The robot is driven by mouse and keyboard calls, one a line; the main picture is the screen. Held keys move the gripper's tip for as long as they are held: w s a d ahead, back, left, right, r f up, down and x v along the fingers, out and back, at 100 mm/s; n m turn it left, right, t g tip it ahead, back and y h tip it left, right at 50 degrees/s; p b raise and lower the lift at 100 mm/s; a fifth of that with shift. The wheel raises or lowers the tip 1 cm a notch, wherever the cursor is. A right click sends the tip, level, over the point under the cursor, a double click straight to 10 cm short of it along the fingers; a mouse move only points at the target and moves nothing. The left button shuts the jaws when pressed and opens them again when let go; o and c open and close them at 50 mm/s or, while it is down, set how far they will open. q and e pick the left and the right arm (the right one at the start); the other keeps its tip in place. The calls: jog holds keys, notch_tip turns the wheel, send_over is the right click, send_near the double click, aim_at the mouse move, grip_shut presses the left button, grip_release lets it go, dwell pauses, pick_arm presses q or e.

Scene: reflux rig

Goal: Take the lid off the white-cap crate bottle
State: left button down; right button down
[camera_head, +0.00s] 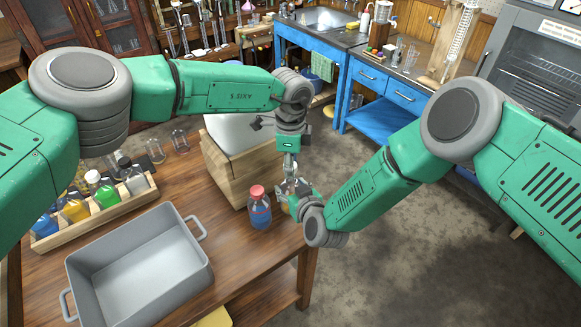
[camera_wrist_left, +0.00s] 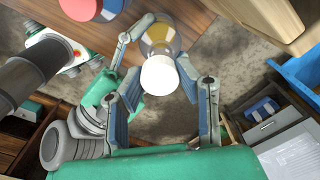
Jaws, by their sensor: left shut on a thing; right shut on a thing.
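A bottle with amber contents and a white cap (camera_wrist_left: 159,76) is held upright near the table's right end. Its amber body (camera_wrist_left: 158,33) also shows partly in the head view, largely hidden by my grippers. My left gripper (camera_head: 290,174) points down from above, its padded fingers on either side of the cap and shut on it. My right gripper (camera_head: 291,192) comes in from the right, low, and is shut on the bottle's body. In the wrist view the cap sits over the bottle's mouth; whether it is loose cannot be told.
A red-capped bottle with blue liquid (camera_head: 260,212) stands just left of the grippers. A wooden crate (camera_head: 122,205) of several bottles and a grey tub (camera_head: 139,266) are on the table at left. A wooden box (camera_head: 230,172) stands behind.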

pick_arm(q)
jog(key=shift+r, duration=1.5)
pick_arm(e)
jog(key=shift+d, duration=0.1)
jog(key=c, duration=0.6)
grip_release()
pick_arm(q)
jog(key=shift+f, duration=0.1)
pick_arm(e)
jog(key=shift+f, duration=0.1)
